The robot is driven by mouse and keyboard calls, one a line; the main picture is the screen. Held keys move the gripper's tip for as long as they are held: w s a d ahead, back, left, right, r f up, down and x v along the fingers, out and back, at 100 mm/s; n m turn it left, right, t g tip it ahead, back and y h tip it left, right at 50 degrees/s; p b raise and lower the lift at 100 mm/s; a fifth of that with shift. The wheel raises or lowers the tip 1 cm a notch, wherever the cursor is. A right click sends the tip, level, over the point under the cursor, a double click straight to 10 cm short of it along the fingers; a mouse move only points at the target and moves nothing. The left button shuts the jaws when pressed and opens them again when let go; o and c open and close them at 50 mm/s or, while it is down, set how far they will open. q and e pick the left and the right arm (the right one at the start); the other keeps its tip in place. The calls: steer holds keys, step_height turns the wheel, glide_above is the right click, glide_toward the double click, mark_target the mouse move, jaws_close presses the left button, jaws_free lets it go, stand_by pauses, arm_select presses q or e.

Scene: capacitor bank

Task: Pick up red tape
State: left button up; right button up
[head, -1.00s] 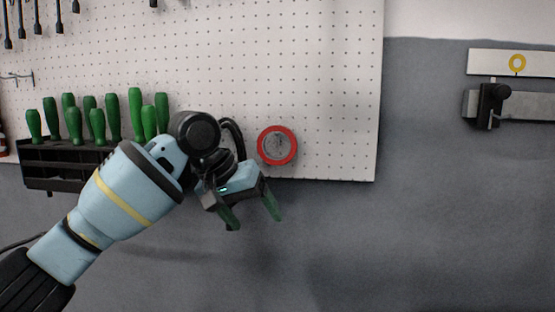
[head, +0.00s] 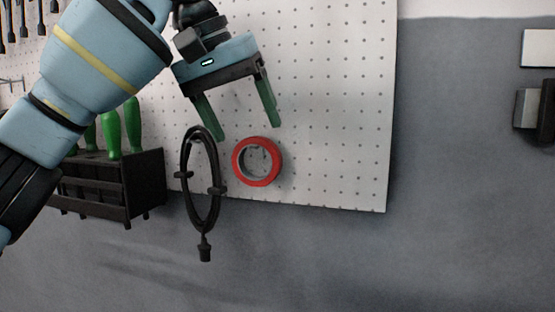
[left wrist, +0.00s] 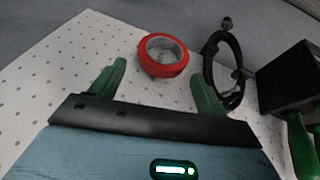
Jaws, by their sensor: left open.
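The red tape (head: 273,179) is a roll hanging on the white pegboard near its lower edge in the head view. In the left wrist view the red tape (left wrist: 148,67) shows beyond the fingertips, between the two fingers. My left gripper (head: 248,132) has green fingers and is open and empty. In the head view it is above the tape, with its fingers pointing down. It also shows in the left wrist view (left wrist: 160,75), apart from the tape. My right gripper is in neither view.
A coiled black cable (head: 184,190) hangs just left of the tape, close to a finger. A black rack (head: 110,188) with green-handled tools (head: 132,125) is further left. The pegboard (head: 345,120) right of the tape is bare. A metal bracket is at the far right.

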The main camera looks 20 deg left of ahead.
mark_target(256, 178)
arm_select(q)
steer(key=shift+x, duration=1.15)
steer(key=shift+s+a+f+b, duration=0.1)
steer(key=shift+a+f+b, duration=0.05)
steer(key=shift+f+b, duration=0.15)
steer(key=shift+b+x, duration=0.35)
steer(key=shift+x, duration=2.05)
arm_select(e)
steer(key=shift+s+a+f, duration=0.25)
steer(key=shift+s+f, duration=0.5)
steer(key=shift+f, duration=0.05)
arm_select(q)
steer(key=shift+c, duration=0.3)
